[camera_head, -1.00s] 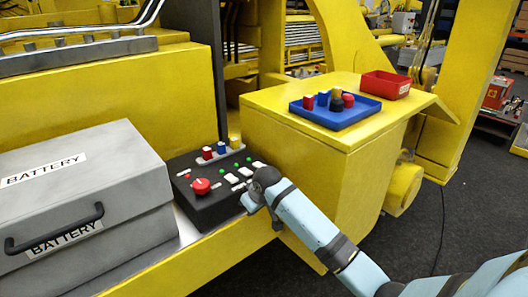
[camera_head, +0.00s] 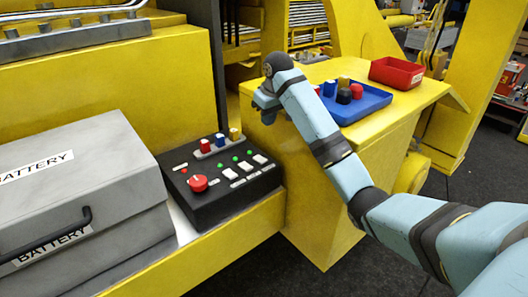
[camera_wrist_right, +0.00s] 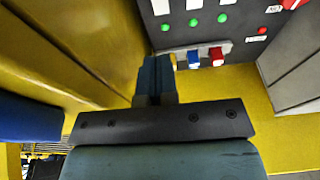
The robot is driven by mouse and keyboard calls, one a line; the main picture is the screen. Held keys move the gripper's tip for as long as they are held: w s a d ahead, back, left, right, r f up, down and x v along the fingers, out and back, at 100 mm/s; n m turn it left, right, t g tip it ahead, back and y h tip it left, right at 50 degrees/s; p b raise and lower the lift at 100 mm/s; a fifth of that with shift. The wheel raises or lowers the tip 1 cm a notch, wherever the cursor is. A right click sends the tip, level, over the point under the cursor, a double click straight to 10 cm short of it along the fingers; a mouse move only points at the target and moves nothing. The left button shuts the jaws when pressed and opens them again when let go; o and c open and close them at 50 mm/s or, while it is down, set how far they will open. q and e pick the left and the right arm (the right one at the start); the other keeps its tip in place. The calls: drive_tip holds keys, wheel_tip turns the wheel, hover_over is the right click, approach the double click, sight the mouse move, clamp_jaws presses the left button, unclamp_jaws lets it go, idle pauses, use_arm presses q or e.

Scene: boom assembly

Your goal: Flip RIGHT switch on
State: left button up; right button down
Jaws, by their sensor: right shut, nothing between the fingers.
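A black control box (camera_head: 205,207) sits on the yellow ledge beside the battery case. Its top carries a row of white switches, and the right switch (camera_head: 260,158) is the one farthest right. I cannot tell which way it is tipped. Several green lights (camera_head: 235,158) line up behind the switches; they also show in the right wrist view (camera_wrist_right: 195,22). My right gripper (camera_head: 266,108) is raised above and behind the box's right end, clear of the switches. Its fingers (camera_wrist_right: 155,72) are together and empty in the right wrist view. My left gripper is out of view.
A red knob (camera_head: 198,183) and a rail with red, blue and yellow plugs (camera_head: 220,143) are on the box. The grey battery case (camera_head: 130,165) stands left. A blue tray (camera_head: 365,108) with small parts and a red bin (camera_head: 397,73) rest on the yellow cabinet.

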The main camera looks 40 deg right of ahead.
sight(263, 160)
drive_tip(key=x, duration=0.4)
drive_tip(key=p+x, duration=0.1)
drive_tip(key=x, duration=0.3)
drive_tip(key=s+p+x, duration=0.1)
drive_tip(key=x, duration=0.3)
drive_tip(key=shift+w+f, duration=0.15)
drive_tip(key=shift+f, duration=0.9)
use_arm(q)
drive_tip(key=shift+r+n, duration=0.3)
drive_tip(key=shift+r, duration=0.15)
